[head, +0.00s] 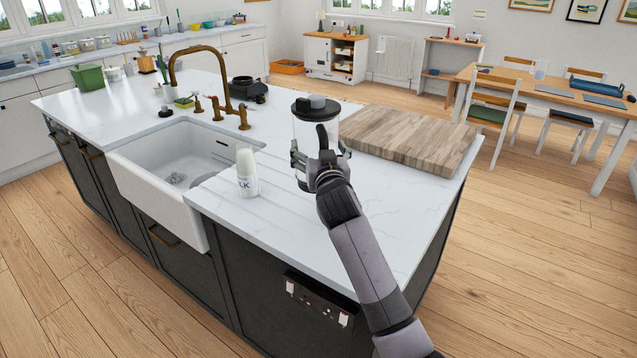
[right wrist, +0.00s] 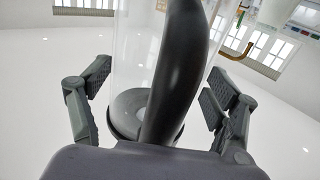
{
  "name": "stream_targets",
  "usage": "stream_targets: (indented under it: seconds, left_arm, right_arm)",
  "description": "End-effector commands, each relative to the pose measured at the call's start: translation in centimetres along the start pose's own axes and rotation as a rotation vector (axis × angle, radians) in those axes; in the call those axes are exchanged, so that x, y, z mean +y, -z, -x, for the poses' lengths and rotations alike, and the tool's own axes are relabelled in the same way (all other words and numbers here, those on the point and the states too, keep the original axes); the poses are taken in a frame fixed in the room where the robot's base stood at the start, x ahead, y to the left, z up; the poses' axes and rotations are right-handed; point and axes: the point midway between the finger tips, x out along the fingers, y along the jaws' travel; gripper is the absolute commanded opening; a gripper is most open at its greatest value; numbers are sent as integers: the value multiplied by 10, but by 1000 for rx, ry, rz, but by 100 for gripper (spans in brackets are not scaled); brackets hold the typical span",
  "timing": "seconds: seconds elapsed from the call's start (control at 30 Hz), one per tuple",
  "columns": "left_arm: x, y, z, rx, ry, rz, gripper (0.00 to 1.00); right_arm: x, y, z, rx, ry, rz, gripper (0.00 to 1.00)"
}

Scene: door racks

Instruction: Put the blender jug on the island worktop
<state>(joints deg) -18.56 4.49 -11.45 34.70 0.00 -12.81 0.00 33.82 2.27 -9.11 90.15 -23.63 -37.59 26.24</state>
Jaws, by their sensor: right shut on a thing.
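The blender jug (head: 303,128), clear with a dark lid and a black handle, is upright over the island worktop (head: 290,214), left of the wooden board. My right gripper (head: 318,160) is shut on it. In the right wrist view the black handle (right wrist: 180,75) runs down the middle, with the clear jug wall (right wrist: 135,50) behind it and my gripper's fingers (right wrist: 160,105) on both sides. My arm hides the jug's lower part, so I cannot tell whether its base touches the worktop. My left gripper is not in view.
A white milk bottle (head: 247,174) stands left of the jug, by the sink (head: 170,165). A large wooden board (head: 405,138) lies to the right. A black appliance (head: 247,89) and a brass tap (head: 205,75) are behind. The front right worktop is clear.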

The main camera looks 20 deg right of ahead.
Motion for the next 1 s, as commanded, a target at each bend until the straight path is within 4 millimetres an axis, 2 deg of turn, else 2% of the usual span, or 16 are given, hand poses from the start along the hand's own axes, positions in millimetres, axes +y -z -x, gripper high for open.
stream_targets:
  seconds: [0.1, 0.2, 0.3, 0.43, 0.6, 0.7, 0.97, 1.0]
  left_arm:
    - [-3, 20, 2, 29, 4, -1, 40]
    - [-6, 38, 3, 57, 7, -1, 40]
    - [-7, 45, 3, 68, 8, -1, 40]
    - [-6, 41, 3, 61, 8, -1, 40]
    - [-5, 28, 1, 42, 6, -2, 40]
    - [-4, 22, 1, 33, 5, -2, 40]
    - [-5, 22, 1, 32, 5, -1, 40]
    - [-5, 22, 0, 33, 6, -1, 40]
  right_arm:
    - [-1, -24, 0, 4, 2, 0, 21]
    - [-1, -38, 1, 7, 4, 0, 21]
    - [-1, -46, 0, 9, 2, -1, 21]
    - [-1, -55, 0, 8, 2, -1, 21]
    - [-1, -81, 0, 5, 1, 0, 21]
    - [-1, -89, 0, 8, 3, -1, 21]
    - [-1, -91, 0, 9, 3, -1, 21]
    - [-1, -95, 0, 1, 2, -1, 84]
